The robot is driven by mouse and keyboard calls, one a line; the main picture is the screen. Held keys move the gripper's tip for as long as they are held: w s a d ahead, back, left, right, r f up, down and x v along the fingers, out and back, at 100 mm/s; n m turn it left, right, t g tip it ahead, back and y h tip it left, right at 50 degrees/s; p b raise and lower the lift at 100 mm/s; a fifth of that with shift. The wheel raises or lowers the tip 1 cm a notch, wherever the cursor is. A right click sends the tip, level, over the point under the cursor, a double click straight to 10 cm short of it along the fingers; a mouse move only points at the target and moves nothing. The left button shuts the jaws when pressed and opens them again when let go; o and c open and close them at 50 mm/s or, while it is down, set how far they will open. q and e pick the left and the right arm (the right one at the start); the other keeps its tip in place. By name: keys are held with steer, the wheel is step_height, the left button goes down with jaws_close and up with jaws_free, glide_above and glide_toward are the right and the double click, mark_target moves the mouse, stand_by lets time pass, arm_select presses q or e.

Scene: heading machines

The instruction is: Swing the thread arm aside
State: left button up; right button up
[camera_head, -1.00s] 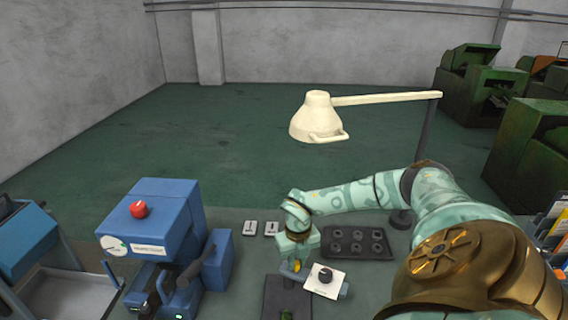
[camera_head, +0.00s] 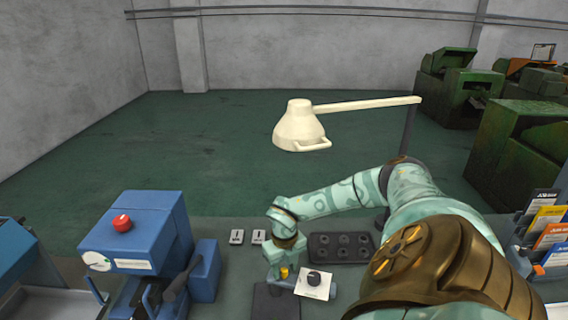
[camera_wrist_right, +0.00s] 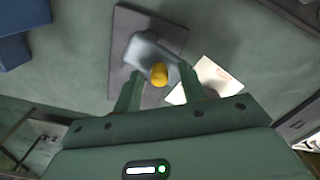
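A blue-grey arm with a yellow knob, which looks like the thread arm (camera_wrist_right: 148,52), lies over a dark plate (camera_wrist_right: 122,35) in the right wrist view. Its yellow knob (camera_wrist_right: 159,74) sits between the fingertips of my right gripper (camera_wrist_right: 160,92). The fingers are apart, with gaps on both sides of the knob. In the head view my right gripper (camera_head: 284,268) points down at the yellow knob and hides part of the arm. The dark plate (camera_head: 275,303) runs off the bottom edge there. My left gripper is not in view.
A white card with a black dial (camera_head: 315,284) is right beside the gripper. A dark tray with several round recesses (camera_head: 341,248) lies behind it. A blue machine with a red button (camera_head: 145,235) stands at left. A cream lamp (camera_head: 300,127) hangs above the bench.

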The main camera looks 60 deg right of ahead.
step_height(320, 180, up, 16)
steer(key=shift+r, duration=0.15)
stand_by(0.4)
stand_by(0.5)
